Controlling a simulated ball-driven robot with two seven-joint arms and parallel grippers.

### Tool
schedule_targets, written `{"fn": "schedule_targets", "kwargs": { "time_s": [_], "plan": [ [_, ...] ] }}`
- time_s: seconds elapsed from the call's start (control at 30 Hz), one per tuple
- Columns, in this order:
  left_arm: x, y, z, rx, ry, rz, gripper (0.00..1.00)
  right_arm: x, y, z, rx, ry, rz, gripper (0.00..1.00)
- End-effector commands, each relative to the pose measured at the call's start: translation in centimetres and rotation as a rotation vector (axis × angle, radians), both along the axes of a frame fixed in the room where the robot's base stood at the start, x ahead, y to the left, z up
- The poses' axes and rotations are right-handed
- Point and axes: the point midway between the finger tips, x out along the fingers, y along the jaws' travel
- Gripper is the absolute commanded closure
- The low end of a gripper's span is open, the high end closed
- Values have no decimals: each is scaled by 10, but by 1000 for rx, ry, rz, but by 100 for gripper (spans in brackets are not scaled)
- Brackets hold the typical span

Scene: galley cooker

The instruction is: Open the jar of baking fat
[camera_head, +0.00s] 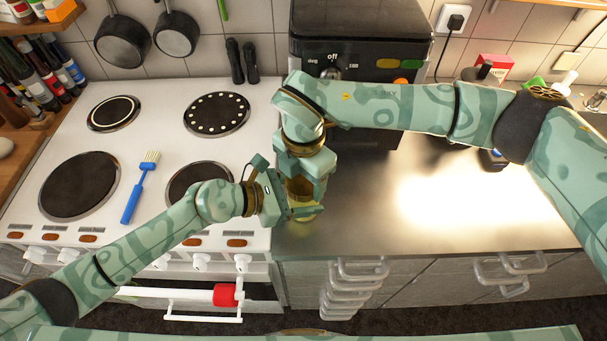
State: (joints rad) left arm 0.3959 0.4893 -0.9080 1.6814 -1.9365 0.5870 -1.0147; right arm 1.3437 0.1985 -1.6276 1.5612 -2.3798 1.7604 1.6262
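The jar of baking fat (300,188) looks amber and stands upright on the steel worktop, just right of the cooker. Both my grippers are at it and hide most of it, including its top. My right gripper (304,178) points down over the jar from above, its fingers on either side of the upper part. My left gripper (303,207) reaches in from the left, low down, with a finger across the front of the jar. I cannot tell whether either gripper presses on the jar.
A white cooker (140,130) with dark hotplates is at left, with a blue brush (134,197) on it. A black appliance (360,50) stands close behind the jar. A red box (494,66) stands at the back right.

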Motion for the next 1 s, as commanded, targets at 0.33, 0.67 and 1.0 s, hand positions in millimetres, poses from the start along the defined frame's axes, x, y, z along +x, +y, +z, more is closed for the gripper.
{"fn": "schedule_targets", "kwargs": {
  "time_s": [0.33,0.67,1.0],
  "plan": [
    [0,0,0,0,-1,-1,100,1,0,1,1,-1,294,64],
    [-1,0,0,0,1,-2,100,1,0,1,2,-2,290,15],
    [-1,-1,0,-1,0,-2,100,1,1,18,4,-6,292,15]
  ]
}}
